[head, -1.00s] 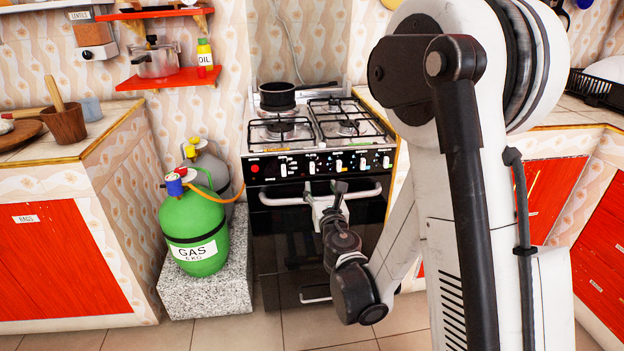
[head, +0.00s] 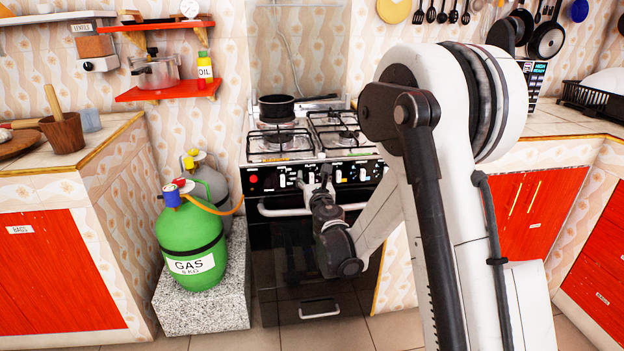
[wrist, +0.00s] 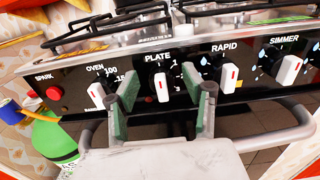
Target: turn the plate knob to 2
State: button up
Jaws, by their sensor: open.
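The plate knob (wrist: 162,87) is white with a red line and stands roughly upright under the word PLATE in the wrist view. Its dial numbers are partly hidden by my right finger. My gripper (wrist: 168,92) is open, with one green-padded finger on each side of the knob and gaps between. Whether the fingertips reach around the knob in depth is unclear. In the head view my gripper (head: 317,179) is at the stove's black control panel (head: 340,172), and its wrist hides part of the oven front.
The oven knob (wrist: 97,92) is close left of my left finger; the rapid knob (wrist: 228,78) is close to the right one. The oven handle (wrist: 290,134) runs below the panel. A black pan (head: 277,106) sits on the stove. The green gas bottle (head: 192,240) stands left.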

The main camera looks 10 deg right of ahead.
jog(key=shift+w, duration=0.3)
grip_shut()
